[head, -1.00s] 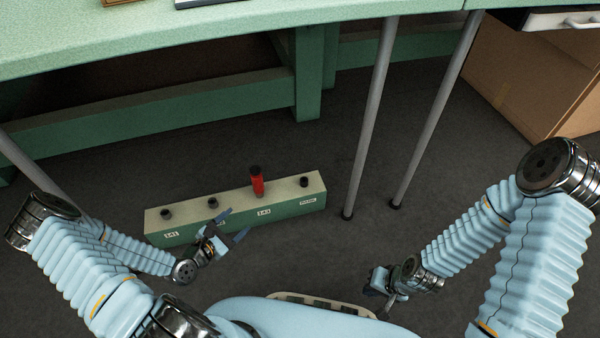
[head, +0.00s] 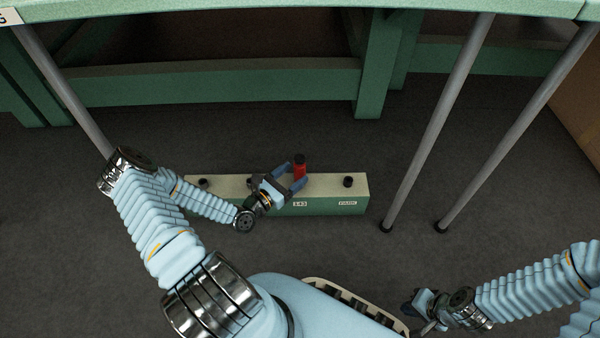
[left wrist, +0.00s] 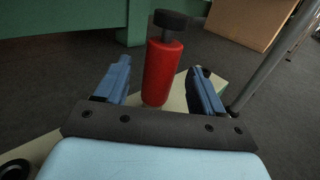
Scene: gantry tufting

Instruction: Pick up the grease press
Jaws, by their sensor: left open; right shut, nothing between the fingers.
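The grease press (head: 300,168) is a red cylinder with a black cap. It stands upright in the low green and cream rack (head: 330,202) on the floor. In the left wrist view the grease press (left wrist: 163,72) stands between and just beyond the two blue fingers. My left gripper (head: 292,176) is open, with its fingers on either side of the grease press or just short of it; contact cannot be told. My right gripper (head: 412,308) is shut and empty, low at the right, away from the rack.
The rack has black-rimmed holes, one at its right end (head: 348,182) and one at its left (head: 203,182). Grey table legs (head: 440,120) stand right of the rack. A green bench beam (head: 220,82) runs behind it. The dark floor around is clear.

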